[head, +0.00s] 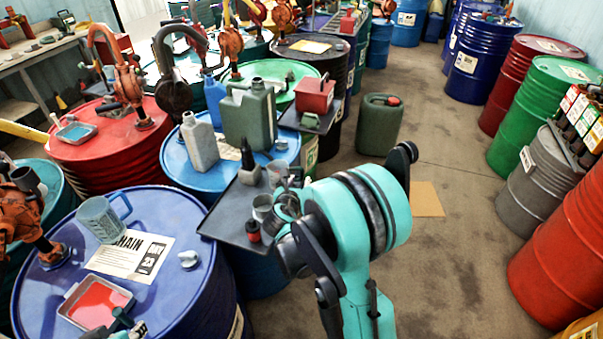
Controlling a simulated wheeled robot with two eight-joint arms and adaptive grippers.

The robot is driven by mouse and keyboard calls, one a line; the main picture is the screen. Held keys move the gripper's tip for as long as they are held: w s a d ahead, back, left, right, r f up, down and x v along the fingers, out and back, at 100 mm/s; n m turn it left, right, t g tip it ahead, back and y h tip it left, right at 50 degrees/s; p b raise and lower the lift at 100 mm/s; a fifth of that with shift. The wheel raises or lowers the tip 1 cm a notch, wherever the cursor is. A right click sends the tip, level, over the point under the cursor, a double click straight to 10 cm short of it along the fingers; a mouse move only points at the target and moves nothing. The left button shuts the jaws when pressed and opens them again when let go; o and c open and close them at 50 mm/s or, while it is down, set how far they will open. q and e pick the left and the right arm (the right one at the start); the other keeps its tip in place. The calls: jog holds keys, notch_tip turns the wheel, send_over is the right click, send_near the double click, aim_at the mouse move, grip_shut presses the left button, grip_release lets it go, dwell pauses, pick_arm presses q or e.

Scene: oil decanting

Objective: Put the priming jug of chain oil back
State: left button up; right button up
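A grey-blue jug (102,218) with a side handle sits on the blue drum (185,222) at the front left. It is on or against a white sheet marked CHAIN (131,254). Its inside is not clearly visible. My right gripper (284,203) is over the right side of a dark tray (224,222), close to a small grey cup (262,207). My own arm partly hides its fingers, so I cannot tell whether they are open or touching the cup. My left gripper is not identifiable in this view.
A shallow pan of red liquid (95,303) and a pale cap (188,259) share the jug's drum. An orange pump (22,225) stands at its left. Clear floor (450,240) lies right.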

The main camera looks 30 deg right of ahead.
pick_arm(q)
jog(key=shift+r, duration=0.3)
pick_arm(e)
jog(key=s+a+r+m+g+y, duration=0.1)
jog(key=s+a+m+y, duration=0.3)
jog(key=s+a+m, duration=0.4)
jog(key=s+a+r+m+g+y, duration=0.2)
jog(key=s+a+r+m+y, duration=0.2)
jog(key=s+a+m, duration=0.5)
jog(key=s+m+y, duration=0.1)
jog(key=s+m, duration=0.6)
jog(key=m, duration=0.4)
jog(key=shift+a, duration=0.25)
dwell(0.3)
